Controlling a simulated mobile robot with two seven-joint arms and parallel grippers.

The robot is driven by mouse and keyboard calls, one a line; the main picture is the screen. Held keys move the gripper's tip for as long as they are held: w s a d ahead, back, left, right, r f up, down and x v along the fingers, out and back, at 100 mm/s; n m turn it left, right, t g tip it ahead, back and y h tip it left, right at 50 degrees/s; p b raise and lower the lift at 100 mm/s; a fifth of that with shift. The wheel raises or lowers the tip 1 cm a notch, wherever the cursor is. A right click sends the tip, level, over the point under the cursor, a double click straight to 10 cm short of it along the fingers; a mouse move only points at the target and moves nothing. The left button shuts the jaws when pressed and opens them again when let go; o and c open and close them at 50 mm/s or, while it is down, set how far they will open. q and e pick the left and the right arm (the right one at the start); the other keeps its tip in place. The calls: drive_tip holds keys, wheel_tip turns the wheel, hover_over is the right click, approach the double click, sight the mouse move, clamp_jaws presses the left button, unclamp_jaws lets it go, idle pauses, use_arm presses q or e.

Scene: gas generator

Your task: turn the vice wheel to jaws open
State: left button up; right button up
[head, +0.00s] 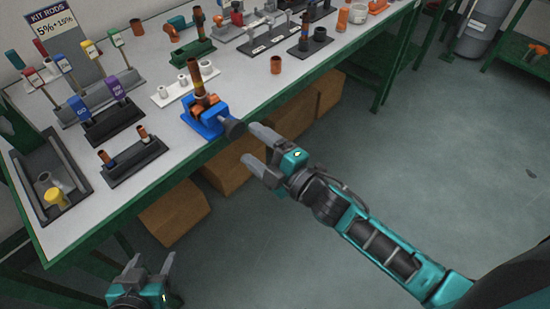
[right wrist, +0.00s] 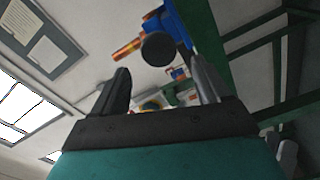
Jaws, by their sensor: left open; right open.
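The blue vice (head: 204,120) stands at the front edge of the workbench, with a copper-coloured pipe (head: 197,80) upright in its orange-brown jaws. Its dark round wheel (head: 235,129) sticks out past the bench edge. In the right wrist view the wheel (right wrist: 158,49) shows as a dark disc, with the blue vice body (right wrist: 176,25) behind it. My right gripper (head: 254,145) is open and empty, just to the right of the wheel and apart from it. My left gripper (head: 153,265) is open and empty, low in front of the bench. How far the vice jaws are apart is hard to tell.
The workbench (head: 240,110) carries racks of coloured-handled tools, a dark rack (head: 134,162) left of the vice, and a loose copper ring (head: 275,65) to its right. Cardboard boxes (head: 228,168) sit under the bench.

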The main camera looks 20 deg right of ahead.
drive_tip(key=v, duration=0.6)
drive_tip(key=shift+w, duration=0.1)
idle(0.3)
drive_tip(key=s+d+f+m+g+h, duration=0.2)
drive_tip(key=s+d+f+m+h, duration=0.1)
drive_tip(key=m, duration=0.5)
drive_tip(key=s+d+f+m+g+h, duration=0.2)
drive_tip(key=s+f+m, duration=0.3)
drive_tip(key=f+m, duration=0.3)
drive_tip(key=shift+s+d+f+m+g+h+p, duration=0.2)
drive_tip(key=shift+d+m+g+h+p, duration=0.25)
drive_tip(key=shift+h, duration=0.45)
